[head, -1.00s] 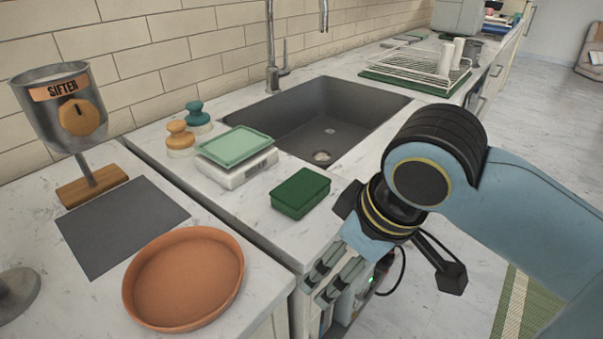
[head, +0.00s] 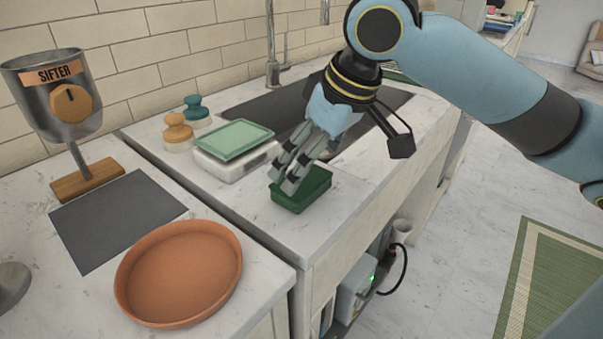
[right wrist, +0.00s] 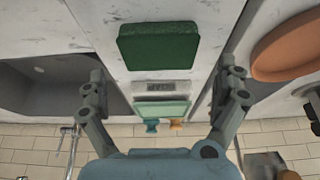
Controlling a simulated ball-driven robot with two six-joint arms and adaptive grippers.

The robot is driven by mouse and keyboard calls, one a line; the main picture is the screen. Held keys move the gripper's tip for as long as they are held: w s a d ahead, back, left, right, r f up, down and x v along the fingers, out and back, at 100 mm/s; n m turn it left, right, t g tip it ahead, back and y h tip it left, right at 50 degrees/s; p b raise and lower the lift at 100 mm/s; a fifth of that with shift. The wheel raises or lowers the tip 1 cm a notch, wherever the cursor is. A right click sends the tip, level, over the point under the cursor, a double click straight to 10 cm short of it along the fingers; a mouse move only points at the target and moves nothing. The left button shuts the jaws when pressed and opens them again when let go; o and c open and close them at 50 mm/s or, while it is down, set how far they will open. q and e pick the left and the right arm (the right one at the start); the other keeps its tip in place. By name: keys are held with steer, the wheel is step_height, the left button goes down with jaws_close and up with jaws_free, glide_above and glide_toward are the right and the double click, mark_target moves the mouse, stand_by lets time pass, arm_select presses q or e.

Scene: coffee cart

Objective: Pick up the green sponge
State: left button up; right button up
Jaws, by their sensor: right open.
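The green sponge (head: 312,193) is a dark green block lying on the white counter in front of the sink. My right gripper (head: 283,184) is over the sponge, fingers pointing down, and hides part of it in the head view. In the right wrist view, the sponge (right wrist: 158,45) is whole, ahead of the two spread fingers of my right gripper (right wrist: 163,78). The jaws are open and empty, and the sponge lies above the line between the fingertips in the picture. Whether a fingertip touches it I cannot tell. My left gripper is out of view.
A scale (head: 236,162) with a pale green tray (head: 235,139) stands just left of the sponge. Two stampers, orange (head: 178,133) and teal (head: 194,109), stand behind it. The sink (head: 258,117) is behind. A terracotta dish (head: 180,272) and sifter (head: 55,92) are left.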

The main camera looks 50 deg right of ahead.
mark_target(302, 180)
steer(key=b+x, duration=0.1)
steer(key=x, duration=0.4)
steer(key=shift+w+d+f, duration=0.1)
steer(key=shift+f, duration=0.2)
steer(key=c, duration=0.7)
